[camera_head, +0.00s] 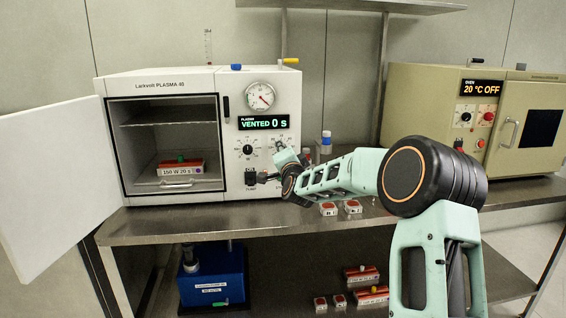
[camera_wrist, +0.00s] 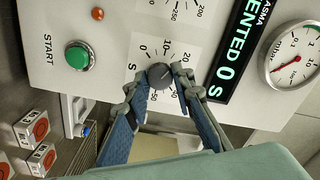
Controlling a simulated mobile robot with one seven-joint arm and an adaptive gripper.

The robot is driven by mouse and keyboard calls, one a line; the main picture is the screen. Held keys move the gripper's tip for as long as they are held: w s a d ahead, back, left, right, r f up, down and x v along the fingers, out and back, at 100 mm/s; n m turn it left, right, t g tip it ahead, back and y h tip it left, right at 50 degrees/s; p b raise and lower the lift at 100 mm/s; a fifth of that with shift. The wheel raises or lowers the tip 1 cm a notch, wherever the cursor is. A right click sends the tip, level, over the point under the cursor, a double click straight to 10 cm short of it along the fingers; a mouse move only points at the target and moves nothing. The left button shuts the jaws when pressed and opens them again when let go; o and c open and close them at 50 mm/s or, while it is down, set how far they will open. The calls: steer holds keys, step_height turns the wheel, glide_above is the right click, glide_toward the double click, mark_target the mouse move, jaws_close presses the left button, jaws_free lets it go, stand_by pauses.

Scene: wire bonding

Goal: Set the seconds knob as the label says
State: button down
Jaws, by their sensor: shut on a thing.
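The seconds knob (camera_wrist: 160,76) is a dark round knob on the white panel, ringed by a number scale with an "s". In the wrist view my gripper (camera_wrist: 159,82) has its two fingertips on either side of the knob, shut on it. I cannot read the knob's pointer. The label (camera_head: 177,170), on a carrier inside the open chamber, reads "150 W 20 s". The plasma display (camera_head: 263,122) reads "VENTED 0 s".
The watts knob (camera_head: 248,149) is left of my gripper. The green START button (camera_wrist: 78,56) is close by. The chamber door (camera_head: 55,190) stands open at left. A pressure gauge (camera_head: 261,96) is above the display. An oven (camera_head: 490,120) stands at right. Small labelled boxes (camera_head: 328,209) lie on the bench.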

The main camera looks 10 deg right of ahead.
steer(key=shift+f+m+b, duration=0.1)
steer(key=shift+m+b, duration=1.05)
steer(key=shift+m, duration=0.35)
steer(key=c, duration=1.7)
jaws_free()
steer(key=shift+o, duration=0.2)
steer(key=s, duration=1.2)
